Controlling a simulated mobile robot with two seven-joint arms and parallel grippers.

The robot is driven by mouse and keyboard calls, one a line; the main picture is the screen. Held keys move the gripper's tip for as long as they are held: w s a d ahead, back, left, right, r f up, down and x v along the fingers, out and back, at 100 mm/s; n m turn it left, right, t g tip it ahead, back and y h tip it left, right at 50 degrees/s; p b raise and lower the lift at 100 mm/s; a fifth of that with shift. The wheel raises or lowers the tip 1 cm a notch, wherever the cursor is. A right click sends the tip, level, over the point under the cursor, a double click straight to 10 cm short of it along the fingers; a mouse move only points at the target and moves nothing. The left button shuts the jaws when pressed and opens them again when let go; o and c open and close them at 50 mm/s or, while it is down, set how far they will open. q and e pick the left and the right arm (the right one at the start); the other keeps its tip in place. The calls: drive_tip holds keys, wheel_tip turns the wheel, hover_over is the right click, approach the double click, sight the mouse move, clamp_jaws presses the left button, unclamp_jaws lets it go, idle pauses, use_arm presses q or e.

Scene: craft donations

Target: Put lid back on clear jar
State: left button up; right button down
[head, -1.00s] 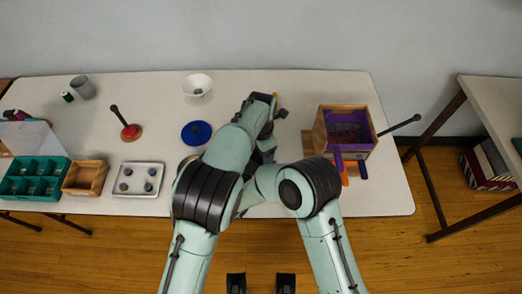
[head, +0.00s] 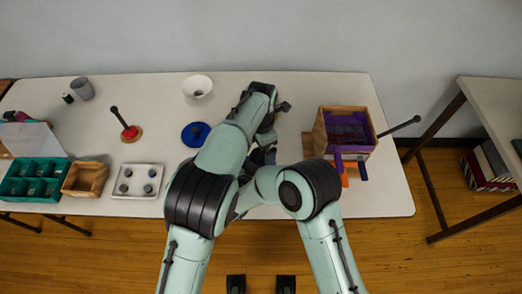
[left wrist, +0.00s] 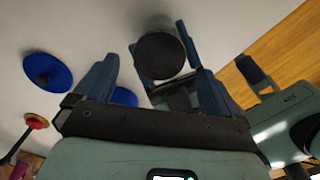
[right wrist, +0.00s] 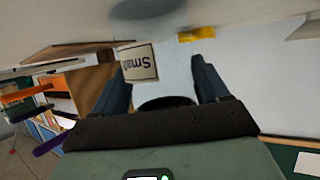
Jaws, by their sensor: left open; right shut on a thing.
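In the left wrist view a greyish, partly see-through cylinder with a dark round end (left wrist: 160,56) looks like the jar. It stands between the blue fingers of my right gripper (left wrist: 163,50), which is shut on it. My left gripper (left wrist: 152,88) is open and empty, with the jar ahead of its fingertips. In the right wrist view a dark ellipse (right wrist: 165,103) shows between my right gripper's fingers (right wrist: 166,70). A "Small" label (right wrist: 140,62) shows upside down beside them. I cannot tell whether the dark end is a lid or an opening. My arms hide the jar in the head view.
A blue disc with a dark knob (head: 196,134) lies left of my arms; another blue disc (left wrist: 125,97) shows nearby in the left wrist view. A white bowl (head: 197,86) stands behind. A wooden box (head: 346,108) stands right. Trays (head: 137,192) line the front left.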

use_arm(q)
drive_tip(key=shift+r, duration=0.4)
drive_tip(key=shift+o, duration=0.2)
wheel_tip(320, 180, up, 12)
idle(0.5)
use_arm(e)
unclamp_jaws()
drive_tip(key=shift+s, duration=0.1)
use_arm(q)
drive_tip(key=shift+s+f+b, duration=0.1)
drive_tip(key=shift+f+b, duration=0.25)
drive_tip(key=shift+f, duration=0.15)
use_arm(e)
drive_tip(key=v, duration=1.3)
drive_tip(key=shift+r, duration=0.15)
